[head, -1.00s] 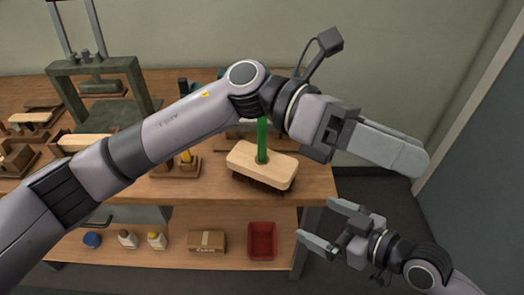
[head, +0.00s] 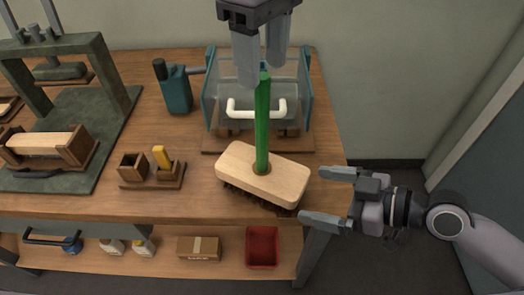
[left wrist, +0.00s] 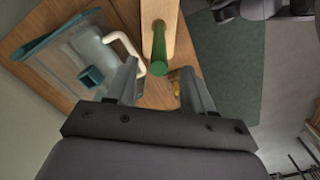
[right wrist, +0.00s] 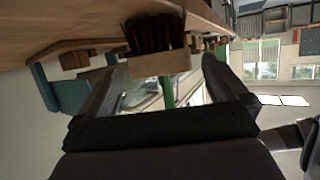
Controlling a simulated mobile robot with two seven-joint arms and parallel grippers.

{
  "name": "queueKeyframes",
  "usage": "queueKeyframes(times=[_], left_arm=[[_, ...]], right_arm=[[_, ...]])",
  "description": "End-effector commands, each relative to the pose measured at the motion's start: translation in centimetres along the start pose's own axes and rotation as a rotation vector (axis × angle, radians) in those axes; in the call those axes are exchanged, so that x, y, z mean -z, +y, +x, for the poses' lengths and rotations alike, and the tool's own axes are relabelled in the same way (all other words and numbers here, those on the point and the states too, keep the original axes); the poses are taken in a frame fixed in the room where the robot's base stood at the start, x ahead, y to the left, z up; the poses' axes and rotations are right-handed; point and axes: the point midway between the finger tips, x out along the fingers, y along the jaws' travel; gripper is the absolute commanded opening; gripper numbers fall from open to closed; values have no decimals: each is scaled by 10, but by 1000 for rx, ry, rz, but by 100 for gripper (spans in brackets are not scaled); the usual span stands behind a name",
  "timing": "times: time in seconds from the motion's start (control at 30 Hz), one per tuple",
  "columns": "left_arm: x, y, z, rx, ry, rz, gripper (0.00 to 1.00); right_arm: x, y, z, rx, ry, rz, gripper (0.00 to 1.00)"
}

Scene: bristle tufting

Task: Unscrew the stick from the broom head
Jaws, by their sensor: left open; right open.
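The broom head (head: 283,180) is a pale wooden block with dark bristles below, on the workbench near its front right edge. The green stick (head: 262,125) stands upright in its hole. My left gripper (head: 261,80) is open above, its fingers to either side of the stick's top in the head view. In the left wrist view the stick (left wrist: 159,55) points up between the open fingers. My right gripper (head: 322,198) is open and empty, just right of the broom head. In the right wrist view the broom head (right wrist: 165,63) and bristles show ahead of its fingers.
A clear box with a white handle (head: 256,108) stands behind the broom head. A teal bottle (head: 177,90), a small wooden holder (head: 150,172) and a dark press (head: 110,85) are to the left. A red bin (head: 262,247) and carton (head: 199,248) sit on the shelf below.

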Motion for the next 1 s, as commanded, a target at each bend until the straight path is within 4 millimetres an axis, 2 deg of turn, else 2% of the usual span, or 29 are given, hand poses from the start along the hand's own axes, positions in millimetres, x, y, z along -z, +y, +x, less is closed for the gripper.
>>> queueKeyframes(times=[0.27,0.7,1.0], left_arm=[[2,0,1,-1,9,-1,52],[1,0,2,-1,7,-1,52],[1,0,2,-1,6,-1,52]], right_arm=[[-2,0,13,1,3,1,100],[-2,0,62,0,0,1,100],[-2,0,72,-1,-1,-1,100]])
